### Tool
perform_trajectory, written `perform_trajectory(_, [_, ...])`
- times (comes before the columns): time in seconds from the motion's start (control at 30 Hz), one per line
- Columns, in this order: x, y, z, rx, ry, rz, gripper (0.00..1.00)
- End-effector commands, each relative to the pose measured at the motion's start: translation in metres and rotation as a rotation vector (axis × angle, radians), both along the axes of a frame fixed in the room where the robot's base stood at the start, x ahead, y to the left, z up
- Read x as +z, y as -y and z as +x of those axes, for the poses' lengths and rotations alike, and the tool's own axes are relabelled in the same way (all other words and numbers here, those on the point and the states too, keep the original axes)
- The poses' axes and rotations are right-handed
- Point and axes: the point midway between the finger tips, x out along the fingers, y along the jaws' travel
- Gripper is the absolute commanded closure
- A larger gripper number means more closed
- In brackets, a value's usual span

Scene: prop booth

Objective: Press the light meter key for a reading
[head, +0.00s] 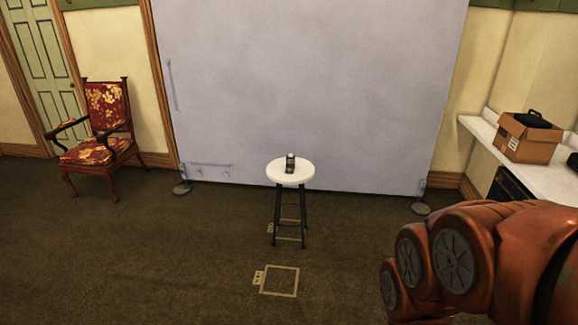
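A small dark light meter (290,164) with a pale top stands on a round white stool (278,174) with dark legs, in the middle of the head view. Its key is too small to make out. My orange arm fills the lower right of the view, well apart from the stool and nearer to the camera. My gripper itself does not show.
A large grey backdrop panel (310,80) stands behind the stool on feet. A red floral armchair (97,140) is at the left. A cardboard box (527,140) sits on a white counter (480,126) at the right. Floor markings (279,294) lie before the stool; the carpet around is clear.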

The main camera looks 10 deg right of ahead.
Motion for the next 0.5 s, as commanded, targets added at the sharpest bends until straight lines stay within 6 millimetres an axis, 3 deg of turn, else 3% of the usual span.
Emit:
perform_trajectory(0.07, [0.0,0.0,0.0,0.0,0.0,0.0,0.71])
perform_trajectory(0.33, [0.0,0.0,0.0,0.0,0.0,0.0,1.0])
perform_trajectory(0.5, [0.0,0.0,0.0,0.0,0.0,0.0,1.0])
